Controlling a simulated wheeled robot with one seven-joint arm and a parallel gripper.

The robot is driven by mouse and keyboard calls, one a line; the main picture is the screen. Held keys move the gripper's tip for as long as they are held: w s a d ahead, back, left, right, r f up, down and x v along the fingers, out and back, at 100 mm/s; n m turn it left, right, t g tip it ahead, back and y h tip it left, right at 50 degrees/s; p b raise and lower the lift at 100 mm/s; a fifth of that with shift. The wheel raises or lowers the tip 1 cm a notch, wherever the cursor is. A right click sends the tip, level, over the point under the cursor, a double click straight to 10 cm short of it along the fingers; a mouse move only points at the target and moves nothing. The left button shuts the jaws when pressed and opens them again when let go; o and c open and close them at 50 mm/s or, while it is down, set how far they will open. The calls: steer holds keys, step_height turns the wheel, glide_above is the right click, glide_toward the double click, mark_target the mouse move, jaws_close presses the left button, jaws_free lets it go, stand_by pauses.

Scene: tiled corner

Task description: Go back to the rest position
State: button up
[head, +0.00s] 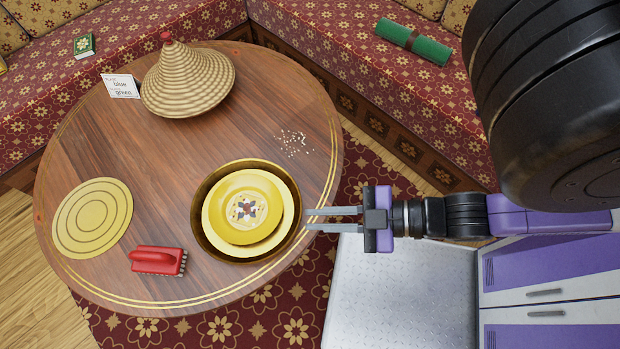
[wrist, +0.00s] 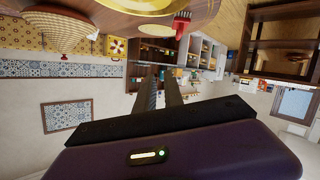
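My gripper (head: 334,219) is at the right edge of the round wooden table (head: 110,160) in the head view, its fingers pointing left toward the yellow plates. The two fingers are parallel with a gap between them, and nothing shows in the gap. In the wrist view the fingers of my gripper (wrist: 160,95) also stand apart and empty. The arm stretches in from the right. The wrist view looks out across the room, with the table edge at the top.
A dark round tray (head: 203,225) holds stacked yellow plates (head: 262,228). A red brush (head: 157,260), a yellow round mat (head: 92,218), a woven cone lid (head: 188,82), a small card (head: 120,86) and crumbs (head: 292,143) are on the table. A patterned bench (head: 400,85) runs behind.

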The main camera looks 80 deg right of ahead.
step_height(320, 180, up, 5)
steer(key=w+a+m+h, duration=0.1)
steer(key=a+m, duration=0.1)
steer(key=m, duration=0.3)
steer(key=shift+w+a+r+h, duration=0.2)
steer(key=shift+w+h, duration=0.1)
